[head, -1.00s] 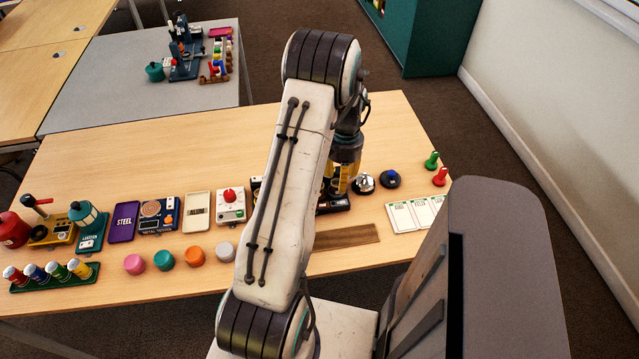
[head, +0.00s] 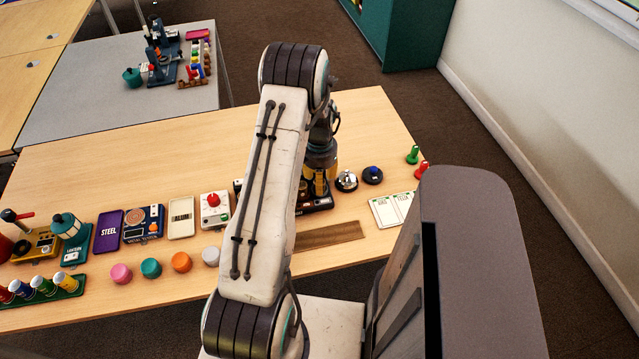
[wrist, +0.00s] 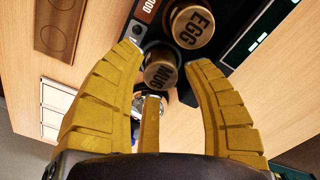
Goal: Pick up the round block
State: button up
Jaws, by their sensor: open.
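My gripper (wrist: 166,57) has yellow fingers and is open. In the wrist view its fingertips are on both sides of a round, wood-topped block marked MUG (wrist: 160,74). A second round block marked EGG (wrist: 193,26) is just beyond it. Both are on a dark tray (wrist: 235,72); I cannot tell whether the fingers touch a block. In the head view my gripper (head: 319,183) is over the tray, partly behind my arm. Separate round pieces stand at the front of the table: pink (head: 121,273), teal (head: 151,267), orange (head: 181,262) and pale grey (head: 211,256).
A desk bell (head: 346,180) and a blue button (head: 373,175) stand right of my gripper. White cards (head: 392,210) lie further right, and a brown strip (head: 330,236) lies in front. A red-knobbed box (head: 214,209) is to the left. The table's back is mostly clear.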

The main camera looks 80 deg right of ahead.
jog(key=shift+f, duration=1.3)
jog(key=shift+o, duration=0.2)
jog(key=c, duration=0.7)
